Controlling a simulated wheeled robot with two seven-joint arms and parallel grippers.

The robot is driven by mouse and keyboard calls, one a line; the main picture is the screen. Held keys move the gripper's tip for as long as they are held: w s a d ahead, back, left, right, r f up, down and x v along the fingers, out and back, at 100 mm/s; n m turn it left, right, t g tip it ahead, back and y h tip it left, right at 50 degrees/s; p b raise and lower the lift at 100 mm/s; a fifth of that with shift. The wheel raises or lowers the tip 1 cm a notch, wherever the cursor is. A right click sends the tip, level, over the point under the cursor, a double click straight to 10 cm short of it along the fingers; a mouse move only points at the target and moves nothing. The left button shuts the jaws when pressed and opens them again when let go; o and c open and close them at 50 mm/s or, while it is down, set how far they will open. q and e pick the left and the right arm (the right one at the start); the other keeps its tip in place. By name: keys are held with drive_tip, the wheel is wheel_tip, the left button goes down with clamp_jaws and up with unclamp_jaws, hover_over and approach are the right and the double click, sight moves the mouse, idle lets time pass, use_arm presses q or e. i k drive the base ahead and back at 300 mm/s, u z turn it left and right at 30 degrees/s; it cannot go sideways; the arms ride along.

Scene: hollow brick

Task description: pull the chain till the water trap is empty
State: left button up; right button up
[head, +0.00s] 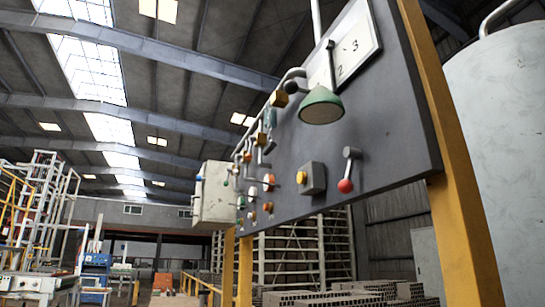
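A dark grey panel (395,150) on yellow posts fills the right half of the head view, seen from below at a slant. A green cone-shaped part (321,103) sits in front of it, below a thin grey rod. Behind the rod is a white plate (356,47) with the figures 2 and 3. A lever with a red ball (345,186) points down at the lower right. I cannot make out a chain or tell which part is the water trap. Neither of my grippers is in view.
A grey box with a yellow knob (311,178) and several smaller valves and knobs line the panel. A yellow post (465,230) and a pale tank (505,150) stand at right. Stacked hollow bricks (350,295) lie below. A metal stair frame (40,205) stands far left.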

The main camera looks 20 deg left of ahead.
sight(272, 145)
drive_tip(key=z, duration=0.65)
drive_tip(key=k, duration=0.9)
drive_tip(key=u, duration=0.9)
drive_tip(key=i, duration=0.5)
drive_tip(key=z, duration=0.05)
